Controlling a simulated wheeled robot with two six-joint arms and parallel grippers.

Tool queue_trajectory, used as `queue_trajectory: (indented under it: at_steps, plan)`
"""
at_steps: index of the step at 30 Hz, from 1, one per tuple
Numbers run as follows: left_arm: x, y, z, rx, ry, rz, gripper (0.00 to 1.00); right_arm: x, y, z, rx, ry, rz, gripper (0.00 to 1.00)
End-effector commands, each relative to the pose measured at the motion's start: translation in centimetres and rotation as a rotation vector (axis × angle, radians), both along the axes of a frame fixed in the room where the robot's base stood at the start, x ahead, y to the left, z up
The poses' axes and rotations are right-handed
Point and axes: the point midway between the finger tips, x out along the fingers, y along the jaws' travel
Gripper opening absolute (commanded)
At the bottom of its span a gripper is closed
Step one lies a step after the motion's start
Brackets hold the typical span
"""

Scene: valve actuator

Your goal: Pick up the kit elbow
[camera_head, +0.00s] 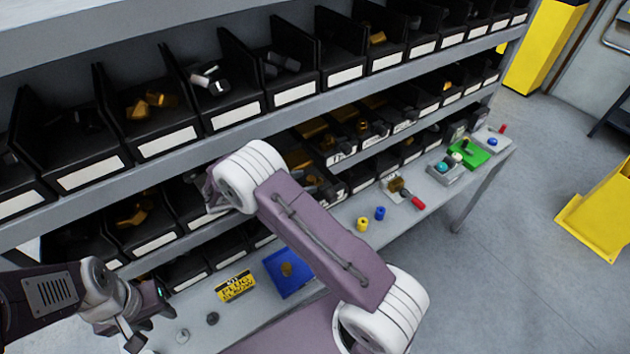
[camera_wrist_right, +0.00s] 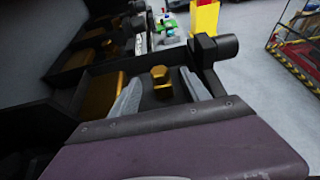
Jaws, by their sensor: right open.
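A brass-coloured fitting (camera_wrist_right: 162,75) with a hexagonal top is in a black bin (camera_wrist_right: 75,85) in the right wrist view. It lies between the two grey fingers of my right gripper (camera_wrist_right: 161,92), which is open. A gap shows on each side of it, and its lower part is hard to see, so I cannot tell for sure that it is an elbow. In the head view my right arm reaches into the shelf bins and its wrist hides the fingers. My left gripper (camera_head: 148,316) is low at the left, over the bench; its finger opening is unclear.
Rows of black bins (camera_head: 160,140) with brass and grey fittings fill the shelves (camera_head: 310,118). Open floor lies at right.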

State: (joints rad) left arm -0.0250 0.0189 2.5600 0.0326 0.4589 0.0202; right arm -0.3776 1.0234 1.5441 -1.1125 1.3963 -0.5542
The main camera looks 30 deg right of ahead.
Motion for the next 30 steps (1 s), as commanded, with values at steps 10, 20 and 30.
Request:
queue_trajectory:
  at_steps: [10,20,30]
  plan:
    - [0.0,0.0,3.8,0.000,0.000,0.000,0.36,0.1,-4.4,-2.2,-0.001,0.004,-0.002,0.55]
    - [0.0,0.0,3.6,0.000,0.000,0.000,0.36,0.2,-4.5,-2.5,0.000,0.001,0.000,0.24]
    - [0.0,0.0,3.6,0.000,0.000,0.000,0.36,0.2,-4.5,-2.4,0.000,0.001,0.000,0.00]
